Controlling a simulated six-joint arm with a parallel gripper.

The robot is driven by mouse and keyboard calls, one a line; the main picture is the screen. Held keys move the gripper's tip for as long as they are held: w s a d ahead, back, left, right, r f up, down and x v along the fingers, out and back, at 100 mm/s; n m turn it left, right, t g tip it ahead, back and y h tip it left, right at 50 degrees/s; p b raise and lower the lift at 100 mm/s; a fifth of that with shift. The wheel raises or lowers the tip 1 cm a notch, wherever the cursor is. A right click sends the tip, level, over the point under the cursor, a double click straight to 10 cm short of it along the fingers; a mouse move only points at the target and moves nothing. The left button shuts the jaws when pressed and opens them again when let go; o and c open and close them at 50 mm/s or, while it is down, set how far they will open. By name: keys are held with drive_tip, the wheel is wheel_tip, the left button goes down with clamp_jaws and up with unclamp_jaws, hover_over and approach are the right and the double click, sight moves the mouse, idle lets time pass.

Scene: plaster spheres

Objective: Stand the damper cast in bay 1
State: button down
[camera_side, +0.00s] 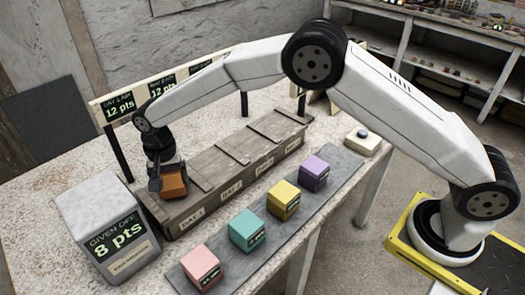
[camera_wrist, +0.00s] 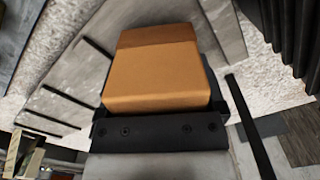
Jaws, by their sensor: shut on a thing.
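My gripper (camera_side: 167,180) is shut on an orange block (camera_side: 173,186) at the near left end of the wooden bay crate (camera_side: 215,180). The block also fills the middle of the wrist view (camera_wrist: 155,75). The block is over or just within the bay labelled BAY 1 (camera_side: 192,217); I cannot tell whether it touches the bay floor. The lower part of the block is hard to make out against the crate's wall. Which block is the damper cast cannot be read from these frames.
Pink (camera_side: 200,268), teal (camera_side: 248,231), yellow (camera_side: 284,199) and purple (camera_side: 313,173) blocks stand in a row on a grey strip in front of the crate. A grey box (camera_side: 108,225) reading "GIVEN OFF 8 pts" stands left of it. A sign rail (camera_side: 118,107) runs behind.

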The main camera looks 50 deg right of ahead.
drive_tip(key=shift+f, duration=0.65)
idle(0.3)
unclamp_jaws()
drive_tip(key=shift+r, duration=0.1)
drive_tip(key=shift+r, duration=1.85)
